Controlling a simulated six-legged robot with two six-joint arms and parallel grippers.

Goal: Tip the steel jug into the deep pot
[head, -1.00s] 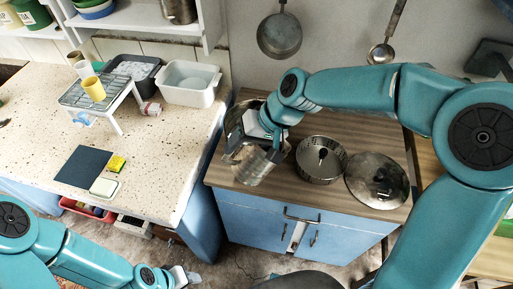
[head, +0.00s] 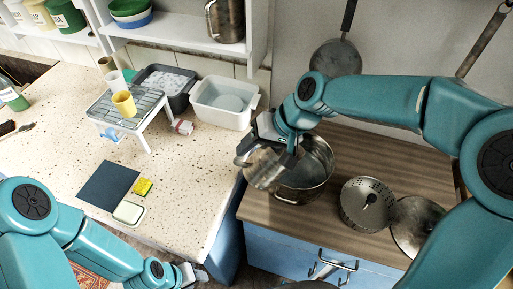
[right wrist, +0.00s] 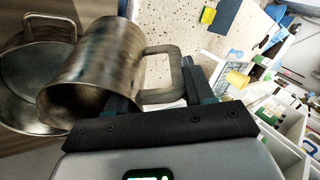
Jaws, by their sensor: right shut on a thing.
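The steel jug (head: 264,170) is in my right gripper (head: 283,151), in front of the left side of the deep pot (head: 312,183) in the head view. The right wrist view shows the jug (right wrist: 100,62) tilted, its handle (right wrist: 172,75) between my gripper's fingers (right wrist: 155,92). Its dark mouth faces down and left there, beside the pot (right wrist: 22,75). The jug partly covers the pot in both views. I cannot see any contents leaving the jug. My left gripper (head: 192,273) is low at the picture's bottom edge, with its fingers unclear.
A perforated steel pot (head: 367,203) and a round lid (head: 417,225) sit right of the deep pot on the wooden top (head: 330,232). Left across a gap is a speckled counter with a rack (head: 133,105), a white basin (head: 223,103) and a dark mat (head: 108,187). Pans hang behind.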

